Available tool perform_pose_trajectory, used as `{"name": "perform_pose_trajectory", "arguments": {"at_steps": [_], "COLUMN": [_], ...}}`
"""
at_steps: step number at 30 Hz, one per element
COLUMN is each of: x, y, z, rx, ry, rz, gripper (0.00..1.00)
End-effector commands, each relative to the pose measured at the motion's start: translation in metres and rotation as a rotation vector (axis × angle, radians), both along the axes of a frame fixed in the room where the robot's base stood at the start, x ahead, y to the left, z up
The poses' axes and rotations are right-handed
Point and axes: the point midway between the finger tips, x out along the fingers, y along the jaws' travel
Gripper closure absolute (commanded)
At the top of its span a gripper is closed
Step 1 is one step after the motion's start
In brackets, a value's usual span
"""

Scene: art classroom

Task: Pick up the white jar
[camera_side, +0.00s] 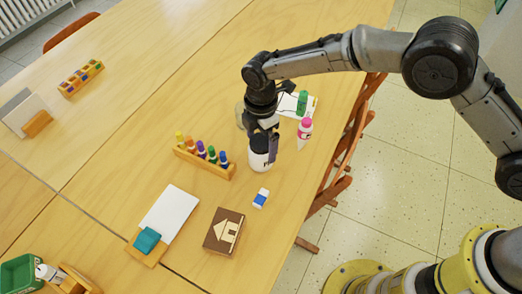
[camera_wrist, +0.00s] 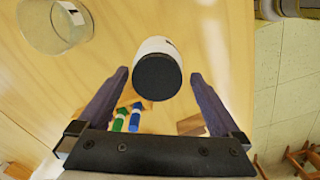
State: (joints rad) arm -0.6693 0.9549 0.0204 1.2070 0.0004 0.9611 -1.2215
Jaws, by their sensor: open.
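The white jar (camera_side: 258,162) stands upright on the wooden table, with dark lettering on its side. My gripper (camera_side: 264,136) is directly above it in the side view and hides its upper part. In the wrist view the jar (camera_wrist: 150,45) shows its black lid (camera_wrist: 158,77) facing the camera. My gripper (camera_wrist: 159,76) is open, with one fingertip on each side of the lid and a gap showing at both sides. Nothing is held.
A wooden rack of colored markers (camera_side: 205,163) stands close left of the jar. A clear glass jar (camera_wrist: 55,24) is nearby. A pink-capped bottle (camera_side: 305,133) stands to the right, near the table edge. A blue-and-white eraser (camera_side: 261,198) and a house-pattern box (camera_side: 224,231) lie in front.

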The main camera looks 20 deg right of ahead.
Motion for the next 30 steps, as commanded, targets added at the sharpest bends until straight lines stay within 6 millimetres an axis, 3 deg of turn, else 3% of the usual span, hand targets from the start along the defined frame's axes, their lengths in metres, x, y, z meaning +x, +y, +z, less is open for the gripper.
{"name": "perform_pose_trajectory", "arguments": {"at_steps": [5, 15, 24, 30], "x": [0.000, 0.004, 0.004, 0.004], "y": [-0.001, -0.001, -0.001, -0.001], "z": [-0.011, -0.054, -0.058, -0.058], "rx": [0.000, 0.001, 0.001, 0.001], "ry": [0.001, 0.000, -0.001, -0.001], "rz": [-0.001, 0.000, 0.000, 0.000], "gripper": [0.00, 0.00, 0.00, 0.34]}}
